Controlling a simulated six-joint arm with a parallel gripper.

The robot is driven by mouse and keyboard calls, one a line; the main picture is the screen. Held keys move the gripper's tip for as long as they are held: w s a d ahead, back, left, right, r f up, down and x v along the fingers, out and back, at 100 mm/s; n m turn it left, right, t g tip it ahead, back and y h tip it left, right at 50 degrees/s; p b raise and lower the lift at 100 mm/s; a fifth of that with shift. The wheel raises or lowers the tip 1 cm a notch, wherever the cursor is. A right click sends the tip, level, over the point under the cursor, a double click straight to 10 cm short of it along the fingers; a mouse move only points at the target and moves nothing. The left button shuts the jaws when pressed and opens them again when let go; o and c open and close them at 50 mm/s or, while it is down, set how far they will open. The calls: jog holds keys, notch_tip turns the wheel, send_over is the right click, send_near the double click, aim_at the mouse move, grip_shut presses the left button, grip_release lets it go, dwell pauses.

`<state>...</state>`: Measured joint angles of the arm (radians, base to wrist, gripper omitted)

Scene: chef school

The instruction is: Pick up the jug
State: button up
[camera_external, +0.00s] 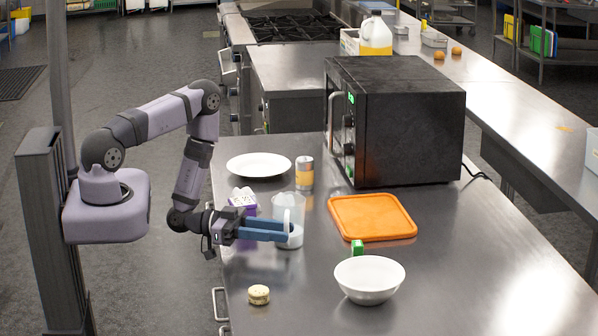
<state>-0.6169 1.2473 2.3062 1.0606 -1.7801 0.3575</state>
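A clear, whitish jug (290,202) stands upright on the steel counter, left of the orange board. Its pale handle is on the side facing the camera. My gripper (288,230) reaches in from the left at the jug's height, its two blue fingers level and pointing right. The fingers are parted, with a gap between them. Their tips overlap the jug's lower front, close to the handle. I cannot tell whether they touch it. The fingers hide part of the jug's lower body.
A purple-and-white carton (243,200) stands close behind my gripper. A can (304,173), a white plate (259,165) and a black microwave (395,120) are farther back. An orange board (372,217), a green-and-white item (357,247), a white bowl (369,279) and a round biscuit-like item (259,295) lie around. The right front counter is clear.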

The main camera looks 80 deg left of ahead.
jog(key=shift+w, duration=0.1)
jog(key=shift+c, duration=0.4)
grip_shut()
jog(key=shift+r, duration=0.35)
notch_tip(320, 180, up, 9)
jog(key=shift+b, duration=0.35)
dwell(0.7)
jog(key=shift+r, duration=0.2)
